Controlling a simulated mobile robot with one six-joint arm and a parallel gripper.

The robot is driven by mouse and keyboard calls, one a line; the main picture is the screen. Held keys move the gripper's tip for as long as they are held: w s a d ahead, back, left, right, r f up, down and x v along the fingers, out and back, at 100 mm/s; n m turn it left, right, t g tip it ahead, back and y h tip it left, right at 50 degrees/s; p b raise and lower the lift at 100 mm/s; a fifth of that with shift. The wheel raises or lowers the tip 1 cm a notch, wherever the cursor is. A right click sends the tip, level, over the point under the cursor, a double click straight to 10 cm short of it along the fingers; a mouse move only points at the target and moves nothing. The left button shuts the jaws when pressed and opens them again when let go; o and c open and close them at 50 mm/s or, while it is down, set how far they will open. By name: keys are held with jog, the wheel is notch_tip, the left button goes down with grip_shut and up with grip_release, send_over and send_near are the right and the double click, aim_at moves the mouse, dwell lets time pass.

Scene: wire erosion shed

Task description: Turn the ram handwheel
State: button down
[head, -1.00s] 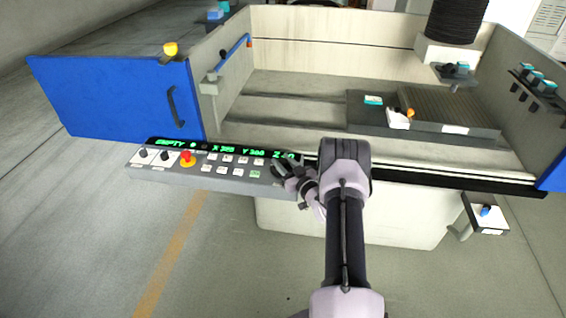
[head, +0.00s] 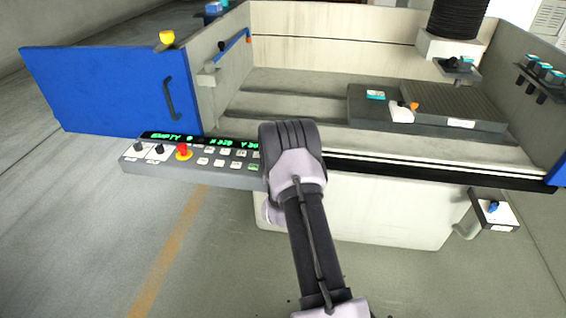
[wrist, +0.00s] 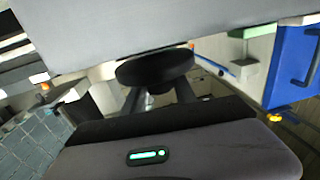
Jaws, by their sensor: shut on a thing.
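A round black disc (wrist: 155,68), which looks like the ram handwheel, shows edge-on in the wrist view under a pale grey panel or casing. The two fingers of my gripper (wrist: 158,92) reach up to it, one on each side of its underside. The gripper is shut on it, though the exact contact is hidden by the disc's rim. In the head view my arm covers the gripper, the wheel and the right end of the control panel (head: 190,172).
A red stop button (head: 183,150) and black knobs stand on the control panel, below a green display. Behind it is the open machine tank with a grey block (head: 455,108). A blue door (head: 105,92) stands open at left. Free floor lies in front.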

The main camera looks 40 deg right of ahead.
jog(key=m+g+h+b, duration=0.2)
jog(key=g+b, duration=0.1)
jog(key=shift+w+a+f+m+h, duration=0.15)
jog(key=shift+f+m+h, duration=0.1)
jog(key=shift+m+h, duration=0.15)
jog(key=m+g+h, duration=0.1)
jog(key=g, duration=0.1)
jog(key=shift+r+m+g+b, duration=0.15)
jog(key=shift+m+g+b, duration=0.15)
jog(key=shift+m, duration=0.1)
jog(key=m+g+h, duration=0.1)
jog(key=m+g, duration=0.1)
jog(key=g, duration=0.2)
jog(key=m+g+h, duration=0.1)
jog(key=m+g, duration=0.2)
jog(key=g, duration=0.1)
jog(key=shift+r+g, duration=0.1)
jog(key=shift+g, duration=0.2)
jog(key=shift+m, duration=0.4)
jog(key=c, duration=1)
grip_release()
jog(key=shift+d+g, duration=0.25)
jog(key=shift+g, duration=0.05)
jog(key=w+a+p, duration=0.1)
jog(key=a+p, duration=0.3)
jog(key=a, duration=1.3)
jog(key=shift+a, duration=0.25)
